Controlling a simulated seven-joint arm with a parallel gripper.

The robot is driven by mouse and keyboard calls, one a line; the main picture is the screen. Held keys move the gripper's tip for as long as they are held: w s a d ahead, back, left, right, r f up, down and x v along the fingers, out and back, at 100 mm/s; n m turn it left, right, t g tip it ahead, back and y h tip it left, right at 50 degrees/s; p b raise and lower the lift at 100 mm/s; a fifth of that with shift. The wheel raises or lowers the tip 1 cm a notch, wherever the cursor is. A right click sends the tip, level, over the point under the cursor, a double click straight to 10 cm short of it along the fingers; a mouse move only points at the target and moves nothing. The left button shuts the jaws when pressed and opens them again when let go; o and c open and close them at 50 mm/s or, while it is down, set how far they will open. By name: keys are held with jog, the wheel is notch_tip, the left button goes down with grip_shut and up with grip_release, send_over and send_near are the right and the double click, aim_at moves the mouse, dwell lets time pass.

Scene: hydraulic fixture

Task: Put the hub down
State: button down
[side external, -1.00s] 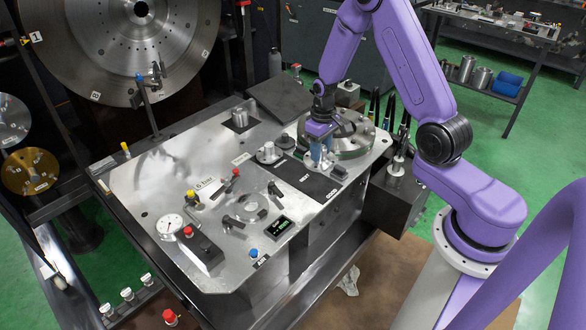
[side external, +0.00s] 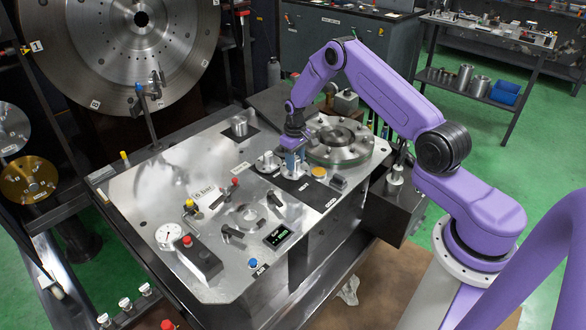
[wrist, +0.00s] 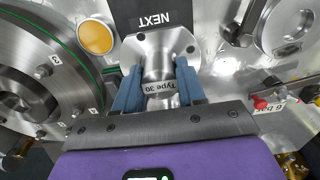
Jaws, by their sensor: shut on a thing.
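The hub (wrist: 152,52) is a grey metal piece with a wide drilled flange and a narrower boss marked "Type 30". My gripper (wrist: 155,88) is shut on the boss, with one blue finger on each side. The hub's flange is at the edge of the black strip (wrist: 140,14) labelled NEXT. I cannot tell whether its underside touches the surface. In the side external view, my gripper (side external: 292,160) is low over the fixture plate and hides much of the hub (side external: 291,172).
Another metal hub (side external: 267,163) stands close to the left. A large bolted flange (side external: 345,145) is behind. A gauge (side external: 168,236) and levers occupy the plate's front.

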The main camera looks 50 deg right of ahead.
jog(key=shift+w+d+f, duration=0.1)
jog(key=shift+w+f, duration=0.5)
jog(key=shift+f, duration=1.5)
jog(key=shift+f, duration=0.1)
jog(key=c, duration=0.7)
grip_release()
jog(key=shift+f, duration=0.1)
jog(key=shift+o, duration=0.2)
notch_tip(320, 180, up, 12)
jog(key=shift+r, duration=0.2)
